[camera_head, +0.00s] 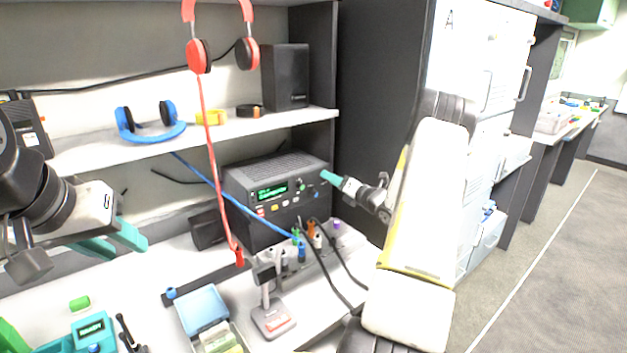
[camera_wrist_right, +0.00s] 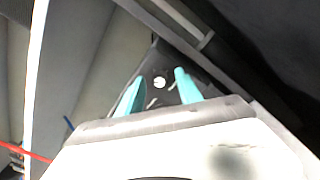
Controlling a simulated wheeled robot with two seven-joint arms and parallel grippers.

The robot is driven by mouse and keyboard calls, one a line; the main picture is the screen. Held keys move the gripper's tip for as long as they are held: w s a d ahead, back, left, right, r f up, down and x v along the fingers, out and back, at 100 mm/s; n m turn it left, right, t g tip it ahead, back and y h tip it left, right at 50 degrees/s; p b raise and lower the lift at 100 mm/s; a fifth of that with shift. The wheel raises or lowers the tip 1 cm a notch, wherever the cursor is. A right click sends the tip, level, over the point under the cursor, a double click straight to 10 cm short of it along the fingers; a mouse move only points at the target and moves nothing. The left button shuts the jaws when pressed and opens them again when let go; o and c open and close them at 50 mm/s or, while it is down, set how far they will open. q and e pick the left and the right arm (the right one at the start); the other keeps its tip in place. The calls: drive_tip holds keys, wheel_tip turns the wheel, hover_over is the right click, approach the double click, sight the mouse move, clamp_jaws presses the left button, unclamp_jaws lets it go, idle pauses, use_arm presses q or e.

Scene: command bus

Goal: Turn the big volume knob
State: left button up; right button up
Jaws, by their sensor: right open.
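The dark radio unit (camera_head: 278,197) with a green lit display stands on the lower shelf, its front carrying several small knobs and buttons. My right gripper (camera_head: 328,178) is at the right end of that front panel and hides part of it. In the right wrist view, my right gripper's teal fingers (camera_wrist_right: 158,92) are apart, with a round knob-like part with a pale face (camera_wrist_right: 159,82) between them in the picture. I cannot tell whether they touch it, or surely that it is the big volume knob. My left gripper (camera_head: 115,240) is open and empty at the left, away from the radio.
Red headphones (camera_head: 200,56) hang above, their red cable running down left of the radio. Blue headphones (camera_head: 150,122) and a black speaker (camera_head: 286,76) are on the upper shelf. A microphone stand (camera_head: 272,318) and plugged cables stand before the radio. A dark side panel is at the right.

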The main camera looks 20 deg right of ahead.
drive_tip(key=shift+c, duration=0.4)
clamp_jaws()
drive_tip(key=shift+n, duration=0.3)
drive_tip(key=n, duration=1.8)
drive_tip(key=shift+a+h, duration=0.1)
drive_tip(key=shift+h, duration=0.2)
drive_tip(key=shift+n, duration=0.3)
